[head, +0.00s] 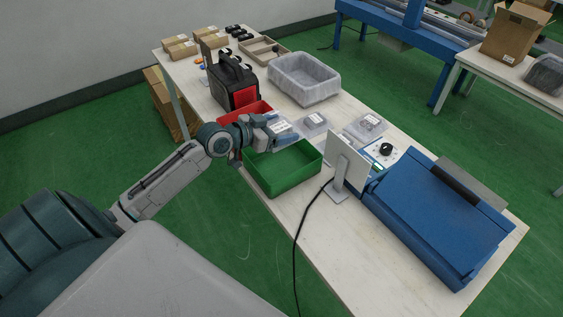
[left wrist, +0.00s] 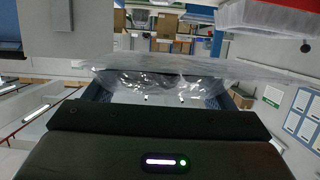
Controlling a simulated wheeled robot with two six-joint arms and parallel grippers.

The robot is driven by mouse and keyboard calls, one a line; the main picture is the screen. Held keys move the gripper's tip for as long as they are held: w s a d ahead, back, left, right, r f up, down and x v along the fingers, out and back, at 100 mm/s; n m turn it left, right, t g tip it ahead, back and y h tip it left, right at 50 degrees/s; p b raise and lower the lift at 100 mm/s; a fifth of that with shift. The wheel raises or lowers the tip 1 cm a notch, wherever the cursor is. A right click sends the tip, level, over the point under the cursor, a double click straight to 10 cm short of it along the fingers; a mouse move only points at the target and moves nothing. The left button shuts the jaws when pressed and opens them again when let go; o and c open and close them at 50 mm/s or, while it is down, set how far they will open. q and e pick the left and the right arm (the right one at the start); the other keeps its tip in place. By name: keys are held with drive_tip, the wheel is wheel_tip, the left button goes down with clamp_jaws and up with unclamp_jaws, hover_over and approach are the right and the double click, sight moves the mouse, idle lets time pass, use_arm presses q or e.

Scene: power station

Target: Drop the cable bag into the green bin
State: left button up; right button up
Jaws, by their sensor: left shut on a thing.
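My left gripper (head: 283,130) is shut on a clear plastic bag, which I take to be the cable bag. In the left wrist view the clear bag (left wrist: 165,82) spans the space between the two fingers; its contents are hard to make out. In the head view a pale, labelled part of the bag (head: 279,126) shows at the fingers. The green bin (head: 264,183) stands open on the table below the gripper, and its visible floor is empty. The gripper is at the bin's far side, above its rim. My right gripper is not in view.
A red bin (head: 240,115) stands just behind the green bin. Clear labelled bags (head: 313,124) lie beyond it. A white upright panel (head: 347,160) and a blue case (head: 435,215) stand to the right. A black cable (head: 297,235) runs over the table (head: 335,250).

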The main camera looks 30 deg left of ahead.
use_arm(q)
wheel_tip(320, 180, down, 5)
drive_tip(key=b, duration=0.3)
drive_tip(key=shift+r, duration=0.15)
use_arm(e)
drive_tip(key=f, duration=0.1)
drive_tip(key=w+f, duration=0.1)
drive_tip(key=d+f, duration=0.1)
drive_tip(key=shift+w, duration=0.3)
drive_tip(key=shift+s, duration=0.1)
use_arm(q)
drive_tip(key=o, duration=1.1)
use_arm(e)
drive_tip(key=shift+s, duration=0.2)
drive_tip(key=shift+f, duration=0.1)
